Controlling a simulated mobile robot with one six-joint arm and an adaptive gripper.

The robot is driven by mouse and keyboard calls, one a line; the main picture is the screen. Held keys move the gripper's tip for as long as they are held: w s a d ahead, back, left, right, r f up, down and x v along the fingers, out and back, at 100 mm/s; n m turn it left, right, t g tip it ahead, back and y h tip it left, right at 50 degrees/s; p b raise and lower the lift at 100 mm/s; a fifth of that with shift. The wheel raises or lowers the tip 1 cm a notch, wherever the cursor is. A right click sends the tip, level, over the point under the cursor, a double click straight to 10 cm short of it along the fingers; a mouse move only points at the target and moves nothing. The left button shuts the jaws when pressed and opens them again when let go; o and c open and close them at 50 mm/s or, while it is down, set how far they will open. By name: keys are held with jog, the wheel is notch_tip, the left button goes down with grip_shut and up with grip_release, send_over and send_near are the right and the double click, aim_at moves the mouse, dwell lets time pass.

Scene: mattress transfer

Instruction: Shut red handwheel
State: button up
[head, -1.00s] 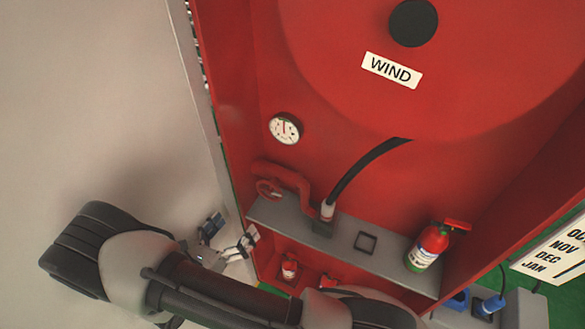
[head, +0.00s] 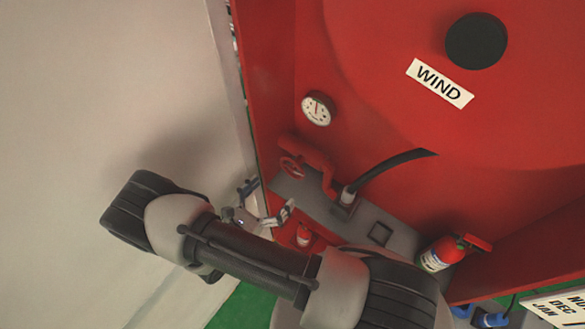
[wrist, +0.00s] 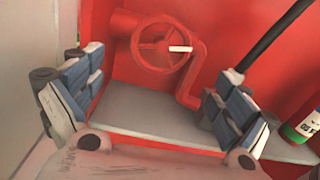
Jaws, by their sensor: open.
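The red handwheel (head: 291,167) sits on a red pipe at the left end of the grey shelf inside the red cabinet. In the wrist view the handwheel (wrist: 160,46) faces me, with a white handle or mark on its right side. My gripper (head: 265,204) is at the cabinet's left edge, just below and left of the wheel. In the wrist view my gripper (wrist: 148,100) is open and empty, with its fingers wide apart. The wheel lies ahead, between and beyond the fingers, apart from them.
A gauge (head: 318,108) is above the wheel. A fire extinguisher (head: 443,252) stands at the shelf's right. The grey shelf (wrist: 150,112) runs below the wheel. A pale wall (head: 100,90) is at left.

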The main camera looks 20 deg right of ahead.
aim_at(291, 172)
jog(key=x, duration=0.9)
jog(key=shift+w+d, duration=0.1)
jog(key=shift+c, duration=0.4)
jog(key=c, duration=1)
